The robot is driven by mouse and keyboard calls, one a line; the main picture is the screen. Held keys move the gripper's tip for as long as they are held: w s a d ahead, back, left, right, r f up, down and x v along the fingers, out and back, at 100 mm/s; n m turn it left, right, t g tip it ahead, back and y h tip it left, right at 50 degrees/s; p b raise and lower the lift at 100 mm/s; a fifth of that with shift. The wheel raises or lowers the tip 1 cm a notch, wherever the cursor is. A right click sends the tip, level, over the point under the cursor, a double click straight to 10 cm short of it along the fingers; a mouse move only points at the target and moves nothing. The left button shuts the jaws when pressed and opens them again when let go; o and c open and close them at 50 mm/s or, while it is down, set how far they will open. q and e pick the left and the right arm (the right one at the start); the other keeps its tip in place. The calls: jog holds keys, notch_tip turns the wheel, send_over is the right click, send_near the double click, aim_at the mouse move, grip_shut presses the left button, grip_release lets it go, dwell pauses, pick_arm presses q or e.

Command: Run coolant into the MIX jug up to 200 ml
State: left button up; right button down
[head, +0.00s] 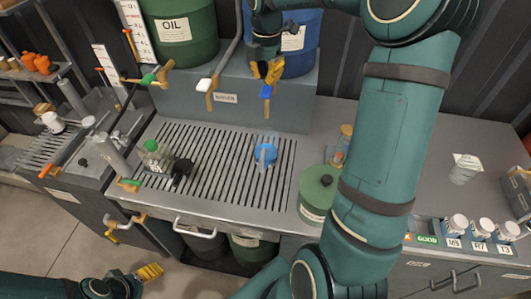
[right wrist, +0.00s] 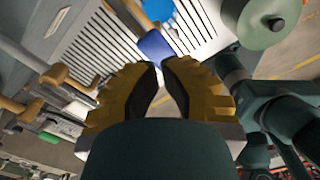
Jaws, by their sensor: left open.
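A blue drum (head: 300,42) stands at the back, with its label partly hidden. A tap with a blue lever (head: 266,91) sticks out below it. My right gripper (head: 268,72) is just above that lever, its fingertips close together. In the right wrist view the blue lever (right wrist: 155,45) lies just beyond the fingertips (right wrist: 162,66); contact is unclear. A blue-topped vessel (head: 265,154) stands on the slatted grate below this tap. A clear jug with a green top (head: 153,156) stands at the grate's left. No MIX label is readable. My left gripper (head: 150,272) is low at front left, empty.
A green OIL drum (head: 180,32) and a white-lever tap (head: 207,86) are left of the blue drum. A green lidded canister (head: 318,194) stands right of the grate (head: 215,185). A clear cup (head: 464,168) and labelled pots (head: 480,228) are at right.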

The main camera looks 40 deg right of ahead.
jog(key=r, duration=0.1)
jog(key=s+a+r+p, duration=0.2)
jog(key=r, duration=0.1)
jog(key=shift+a, duration=0.15)
dwell(0.5)
jog(key=shift+w, duration=0.1)
dwell(0.3)
